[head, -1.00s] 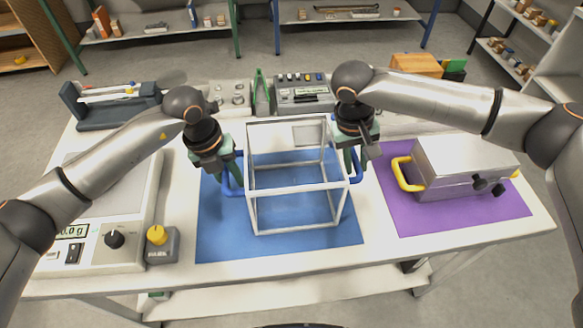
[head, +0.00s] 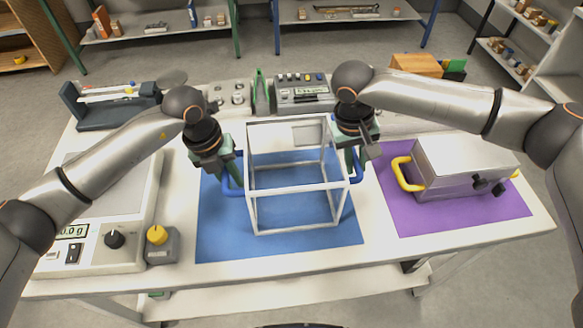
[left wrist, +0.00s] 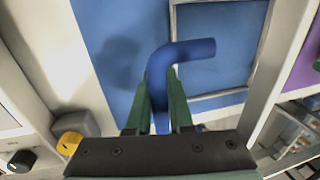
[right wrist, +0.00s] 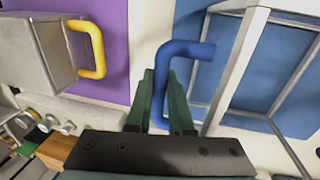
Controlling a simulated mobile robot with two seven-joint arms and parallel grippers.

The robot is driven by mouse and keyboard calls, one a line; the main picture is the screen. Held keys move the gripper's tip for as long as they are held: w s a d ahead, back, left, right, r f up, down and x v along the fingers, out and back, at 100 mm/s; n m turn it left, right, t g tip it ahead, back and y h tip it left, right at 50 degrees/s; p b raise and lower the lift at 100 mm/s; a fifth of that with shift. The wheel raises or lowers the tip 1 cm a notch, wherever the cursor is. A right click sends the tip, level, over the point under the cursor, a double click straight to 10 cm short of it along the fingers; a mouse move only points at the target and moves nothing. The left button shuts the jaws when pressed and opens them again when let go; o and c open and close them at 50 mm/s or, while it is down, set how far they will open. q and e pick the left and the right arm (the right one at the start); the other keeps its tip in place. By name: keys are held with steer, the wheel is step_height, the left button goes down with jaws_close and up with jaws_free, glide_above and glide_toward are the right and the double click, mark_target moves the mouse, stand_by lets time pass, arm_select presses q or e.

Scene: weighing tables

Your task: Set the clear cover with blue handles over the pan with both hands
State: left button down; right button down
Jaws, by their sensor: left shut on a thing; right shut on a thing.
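The clear cover (head: 296,228), a white-edged box frame with clear sides, is upright on or just over the blue mat (head: 220,235); I cannot tell whether it touches. My left gripper (head: 232,180) is shut on its left blue handle (left wrist: 190,50). My right gripper (head: 354,168) is shut on its right blue handle (right wrist: 188,49). The pan (head: 100,195) is the flat plate of the scale at the left of the table, partly hidden by my left arm. The scale's display reads about 0.0 g.
A metal box with yellow handles (head: 455,170) stands on a purple mat (head: 430,220) at right. A small grey block with a yellow knob (head: 158,238) sits beside the scale. A dark rack (head: 110,118) and instruments (head: 303,97) line the back. The front blue mat is clear.

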arm_select(q)
steer(key=shift+r, duration=0.2)
arm_select(e)
steer(key=shift+r, duration=0.2)
stand_by(0.4)
